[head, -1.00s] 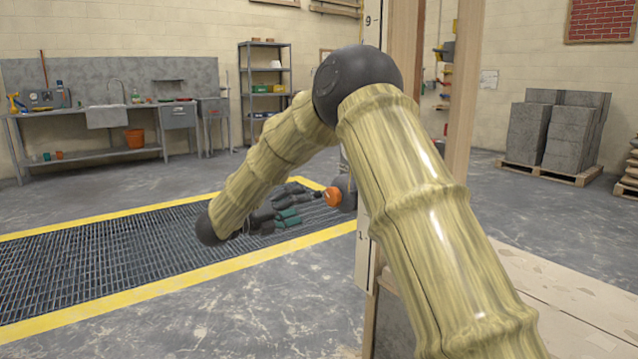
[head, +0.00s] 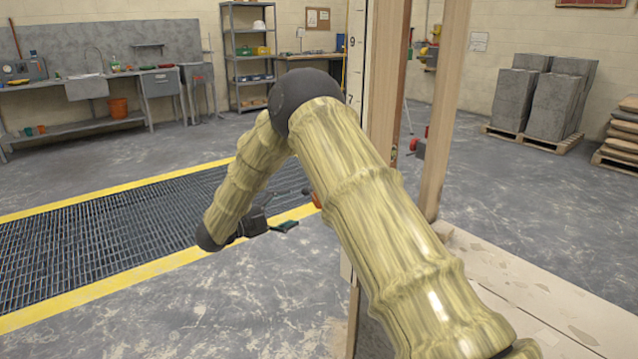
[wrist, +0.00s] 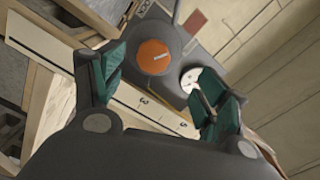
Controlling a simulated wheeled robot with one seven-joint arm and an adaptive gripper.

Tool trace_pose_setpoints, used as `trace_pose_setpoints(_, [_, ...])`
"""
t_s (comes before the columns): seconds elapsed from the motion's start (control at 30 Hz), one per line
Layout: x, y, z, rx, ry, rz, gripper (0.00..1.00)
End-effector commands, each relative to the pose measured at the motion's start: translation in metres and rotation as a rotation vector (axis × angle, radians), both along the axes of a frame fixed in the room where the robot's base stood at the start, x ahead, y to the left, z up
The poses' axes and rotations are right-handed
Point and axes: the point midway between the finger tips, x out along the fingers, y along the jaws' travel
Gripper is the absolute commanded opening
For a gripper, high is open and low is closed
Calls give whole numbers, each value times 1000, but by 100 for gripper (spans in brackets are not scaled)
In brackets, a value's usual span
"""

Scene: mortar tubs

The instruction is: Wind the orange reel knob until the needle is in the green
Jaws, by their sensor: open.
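The orange reel knob (wrist: 153,57) is a round disc with a small pale mark, on a dark grey housing (wrist: 172,28) in the wrist view. In the head view only a sliver of the knob (head: 316,200) shows beside my arm. My gripper (wrist: 157,88) is open and empty, its green-padded fingers apart, with the knob beyond the gap between them. It is apart from the knob as far as I can tell. A white dial (wrist: 189,77) sits beside the knob, partly hidden by the right finger; its needle and green zone cannot be made out. In the head view my gripper (head: 282,225) is partly hidden.
A numbered white board (head: 355,50) and wooden posts (head: 387,90) stand behind my arm. A pale bench top (head: 540,295) lies at the right. A floor grate (head: 100,245) with yellow edging is at the left. Grey blocks (head: 545,95) stand on a pallet at the back right.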

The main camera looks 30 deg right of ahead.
Motion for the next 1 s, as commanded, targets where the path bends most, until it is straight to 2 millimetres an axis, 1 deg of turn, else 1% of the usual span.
trace_pose_setpoints(0.03, [0,0,10,-4,56,0,74])
trace_pose_setpoints(0.6, [-12,-4,7,-54,688,2,74])
trace_pose_setpoints(0.8, [-16,-5,2,-63,800,2,74])
trace_pose_setpoints(0.9, [-16,-7,-1,-65,820,2,74])
trace_pose_setpoints(1.0, [-16,-13,-1,-65,823,1,74])
